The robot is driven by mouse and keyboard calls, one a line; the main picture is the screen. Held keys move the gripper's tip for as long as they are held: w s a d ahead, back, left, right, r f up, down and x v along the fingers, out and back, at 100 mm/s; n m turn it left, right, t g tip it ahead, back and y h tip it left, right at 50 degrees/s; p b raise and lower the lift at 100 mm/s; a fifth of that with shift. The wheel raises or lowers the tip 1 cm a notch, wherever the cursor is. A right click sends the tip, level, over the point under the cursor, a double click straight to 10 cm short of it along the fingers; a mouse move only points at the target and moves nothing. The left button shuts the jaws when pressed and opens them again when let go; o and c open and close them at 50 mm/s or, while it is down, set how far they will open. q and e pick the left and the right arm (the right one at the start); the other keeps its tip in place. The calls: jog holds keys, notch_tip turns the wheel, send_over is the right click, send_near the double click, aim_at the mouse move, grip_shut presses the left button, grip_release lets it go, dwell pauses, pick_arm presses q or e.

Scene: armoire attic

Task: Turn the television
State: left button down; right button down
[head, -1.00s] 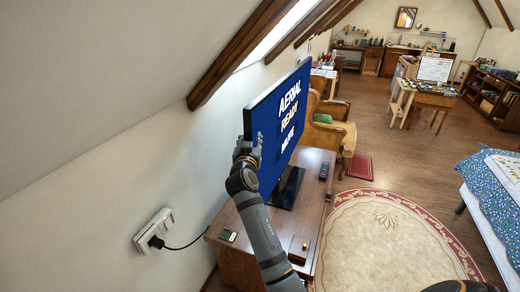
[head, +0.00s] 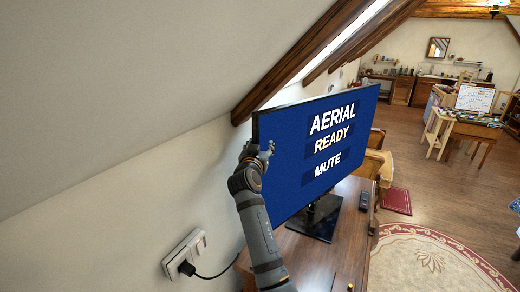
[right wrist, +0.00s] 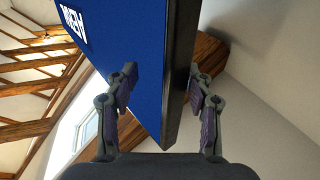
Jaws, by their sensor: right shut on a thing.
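The television (head: 318,150) stands on a dark base (head: 315,222) on a wooden cabinet. Its blue screen reads "AERIAL READY MUTE" and is angled partly toward me. My right gripper (head: 257,155) is shut on the television's near left side edge. In the right wrist view, my right gripper (right wrist: 166,88) has one finger on the screen side and one on the back side of the television (right wrist: 125,45). The back of the television is mostly hidden. My left gripper does not show.
A wall socket with a black plug (head: 186,267) and cable is at the lower left. A remote (head: 364,201) lies on the cabinet (head: 346,241). The sloping ceiling and beam (head: 290,68) are close behind the television. An armchair (head: 376,165) stands beyond it.

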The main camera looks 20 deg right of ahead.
jog(key=shift+w+r, duration=0.15)
jog(key=shift+r, duration=0.25)
jog(key=c, duration=1.1)
grip_release()
jog(key=shift+d+f, duration=0.15)
jog(key=shift+f, duration=0.05)
